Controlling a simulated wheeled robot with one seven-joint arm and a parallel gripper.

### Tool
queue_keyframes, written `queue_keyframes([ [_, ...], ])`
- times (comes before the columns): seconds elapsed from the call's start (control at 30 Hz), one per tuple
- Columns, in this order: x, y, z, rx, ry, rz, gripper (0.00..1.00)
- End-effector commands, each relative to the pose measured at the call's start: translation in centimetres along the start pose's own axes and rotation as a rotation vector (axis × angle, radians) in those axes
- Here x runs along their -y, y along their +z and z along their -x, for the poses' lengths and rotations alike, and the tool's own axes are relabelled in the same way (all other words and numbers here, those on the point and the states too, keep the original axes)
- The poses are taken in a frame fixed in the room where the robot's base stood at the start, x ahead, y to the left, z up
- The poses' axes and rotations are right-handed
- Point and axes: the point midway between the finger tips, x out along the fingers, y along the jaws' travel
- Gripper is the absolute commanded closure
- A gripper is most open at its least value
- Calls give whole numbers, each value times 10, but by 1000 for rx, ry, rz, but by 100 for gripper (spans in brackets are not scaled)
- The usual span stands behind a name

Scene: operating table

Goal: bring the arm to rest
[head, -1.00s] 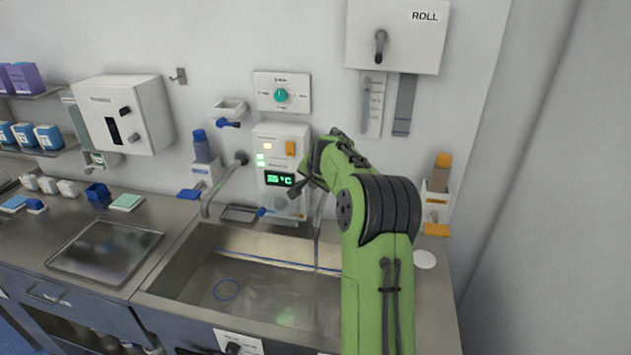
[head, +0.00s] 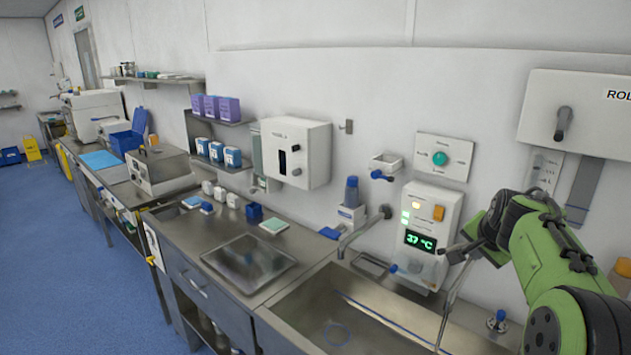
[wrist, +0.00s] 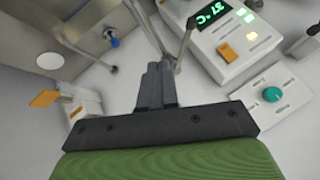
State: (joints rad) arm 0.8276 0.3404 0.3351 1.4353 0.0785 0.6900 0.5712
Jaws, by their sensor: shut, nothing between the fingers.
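My green arm reaches in from the right of the head view, over the right side of the sink. My gripper (wrist: 157,85) shows in the wrist view with its dark fingers together and nothing between them. In the head view the gripper (head: 468,250) is small and partly hidden by the wrist. It is in front of the white temperature unit (head: 432,225), whose green display reads 37 °C. I cannot tell whether it touches anything. The unit also shows at the top right of the wrist view (wrist: 232,48).
The steel sink (head: 345,310) lies below, with a curved tap (head: 362,232) on its left. A white panel with a turquoise knob (head: 440,158) and a ROLL dispenser (head: 580,115) hang on the wall. A counter with a steel tray (head: 248,262) extends left; blue floor (head: 70,240) is clear.

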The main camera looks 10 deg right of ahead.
Motion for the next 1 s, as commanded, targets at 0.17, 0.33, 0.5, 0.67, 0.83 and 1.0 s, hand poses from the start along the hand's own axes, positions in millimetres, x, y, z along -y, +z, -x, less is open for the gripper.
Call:
queue_keyframes([
  [0.17,26,100,75,65,-4,333,100],
  [0.33,-13,214,155,149,-43,702,100],
  [0.5,-84,296,194,239,-133,985,100],
  [0.67,-118,327,199,287,-184,1103,100],
  [0.83,-119,330,199,293,-184,1112,100],
  [1.0,-120,329,199,291,-185,1109,100],
])
